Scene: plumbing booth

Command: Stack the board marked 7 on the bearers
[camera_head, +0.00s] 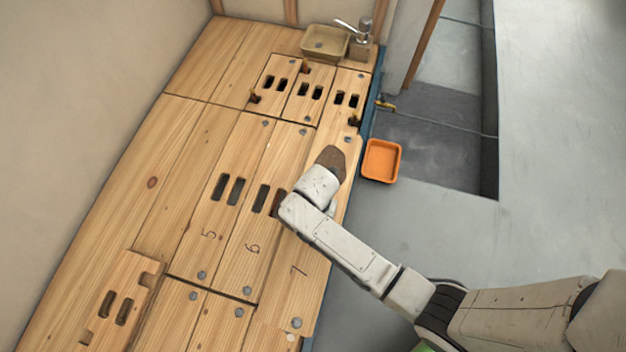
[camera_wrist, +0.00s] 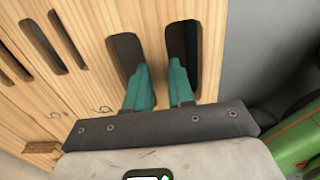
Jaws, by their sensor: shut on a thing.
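The board marked 7 (camera_head: 287,290) is a long pale wooden board at the right edge of the boarded floor, beside boards 6 (camera_head: 241,262) and 5 (camera_head: 196,252). I cannot make out the bearers.
An orange tray (camera_head: 381,161) stands on the grey floor to the right. A slotted board (camera_head: 116,309) lies at lower left. A green object (camera_wrist: 299,142) is at the wrist view's right. Grey floor (camera_head: 540,190) at right is open.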

